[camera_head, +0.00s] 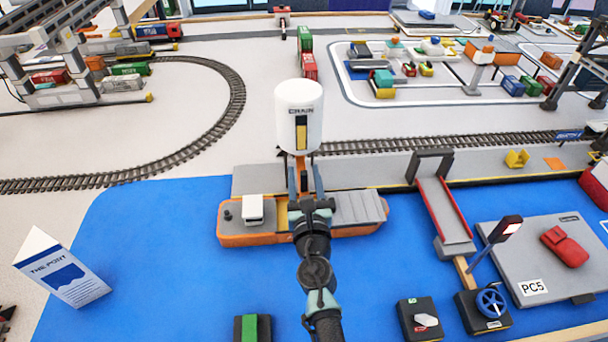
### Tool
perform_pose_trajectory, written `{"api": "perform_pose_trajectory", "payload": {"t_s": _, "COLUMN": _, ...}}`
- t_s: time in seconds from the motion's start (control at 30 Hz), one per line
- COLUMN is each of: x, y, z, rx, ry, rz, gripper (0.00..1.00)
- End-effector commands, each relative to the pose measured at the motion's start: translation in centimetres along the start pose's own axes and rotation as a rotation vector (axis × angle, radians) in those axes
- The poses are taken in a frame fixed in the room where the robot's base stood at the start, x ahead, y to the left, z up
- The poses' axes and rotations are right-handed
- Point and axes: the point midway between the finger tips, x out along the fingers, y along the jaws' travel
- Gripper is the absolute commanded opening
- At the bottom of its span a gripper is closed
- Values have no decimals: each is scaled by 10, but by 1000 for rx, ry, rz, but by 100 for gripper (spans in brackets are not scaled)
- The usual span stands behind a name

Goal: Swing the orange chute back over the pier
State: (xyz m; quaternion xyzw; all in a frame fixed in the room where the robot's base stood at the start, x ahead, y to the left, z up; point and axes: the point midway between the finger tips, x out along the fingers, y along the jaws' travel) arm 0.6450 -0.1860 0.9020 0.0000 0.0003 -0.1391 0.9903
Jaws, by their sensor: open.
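The orange chute (300,162) hangs from the base of the white grain silo (299,103) and points down toward the viewer, over the middle of the orange-hulled boat (258,240). The silo stands by the pier (358,174). My gripper (305,172) is open, with one finger on each side of the chute's lower part. I cannot tell whether the fingers touch it. A dark piece shows between the fingers. My wrist and arm hide the chute's lower end and part of the boat's middle.
The boat lies on blue water beside the pier, with a white cabin (252,210) on its left. A red-sided ramp (446,208) stands to the right, near a blue handwheel (490,302) and a switch box (420,319). Rails (430,143) run behind the pier. Open water lies at left.

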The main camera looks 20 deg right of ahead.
Motion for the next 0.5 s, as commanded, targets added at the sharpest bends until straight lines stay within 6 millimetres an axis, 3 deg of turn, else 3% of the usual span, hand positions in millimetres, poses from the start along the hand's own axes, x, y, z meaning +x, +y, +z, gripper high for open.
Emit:
{"api": "perform_pose_trajectory", "payload": {"t_s": 0.4, "x": 6, "y": 0, "z": 0, "rx": 0, "ry": 0, "rz": -1, "gripper": 50}}
{"api": "perform_pose_trajectory", "payload": {"t_s": 0.5, "x": 6, "y": 0, "z": 0, "rx": 0, "ry": 0, "rz": -1, "gripper": 32}}
